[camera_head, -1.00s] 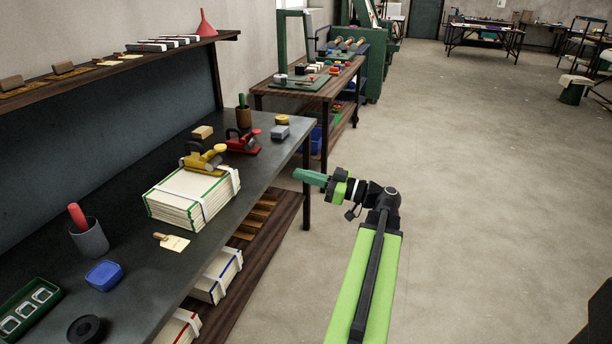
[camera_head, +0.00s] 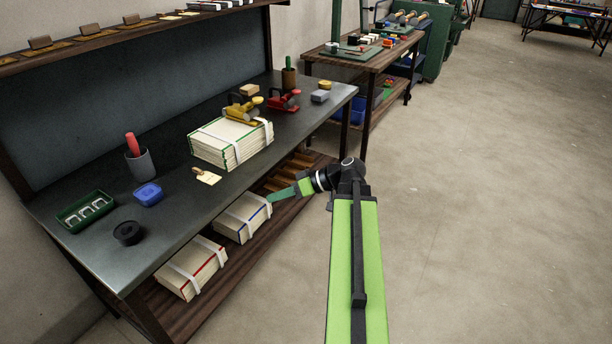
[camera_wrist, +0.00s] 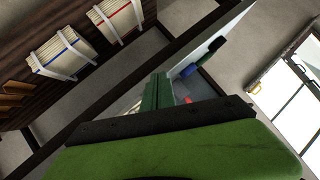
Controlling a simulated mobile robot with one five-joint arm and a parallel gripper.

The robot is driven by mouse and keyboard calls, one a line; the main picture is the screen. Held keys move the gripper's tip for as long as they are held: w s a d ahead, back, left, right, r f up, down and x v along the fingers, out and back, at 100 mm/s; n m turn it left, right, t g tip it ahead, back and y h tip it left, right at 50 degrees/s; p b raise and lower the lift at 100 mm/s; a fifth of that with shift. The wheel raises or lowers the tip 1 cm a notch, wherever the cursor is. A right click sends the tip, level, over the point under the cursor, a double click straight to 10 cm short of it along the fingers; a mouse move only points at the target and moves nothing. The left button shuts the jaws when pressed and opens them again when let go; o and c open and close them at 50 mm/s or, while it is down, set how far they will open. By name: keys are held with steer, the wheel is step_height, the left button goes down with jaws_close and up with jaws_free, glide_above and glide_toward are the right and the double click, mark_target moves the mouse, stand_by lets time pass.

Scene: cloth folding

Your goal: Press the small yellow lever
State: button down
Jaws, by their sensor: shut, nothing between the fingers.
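My gripper (camera_head: 272,197) is shut and empty. In the head view it shows in front of the bench, lower than the yellow device and to its right, and apart from it. In the wrist view my green fingers (camera_wrist: 156,92) are together in the middle; the yellow lever cannot be made out there.
The bench top (camera_head: 100,255) also holds a grey cup (camera_head: 141,165), a blue box (camera_head: 148,194), a green tray (camera_head: 86,211) and a black roll (camera_head: 127,232). Paper bundles (camera_head: 243,217) lie on the lower shelf. A second table (camera_head: 365,60) stands behind. Floor at right is clear.

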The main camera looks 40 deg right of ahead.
steer(key=a+f+m+g+h, duration=0.1)
steer(key=a+f+g+h, duration=0.3)
steer(key=a, duration=0.8)
steer(key=a+f+m+g+h, duration=0.1)
steer(key=a+f+g+h, duration=0.3)
steer(key=a+f, duration=0.5)
steer(key=a+g, duration=0.1)
steer(key=a, duration=0.3)
steer(key=shift+s+a+h, duration=0.2)
steer(key=shift+a+h, duration=0.1)
steer(key=shift+h, duration=0.1)
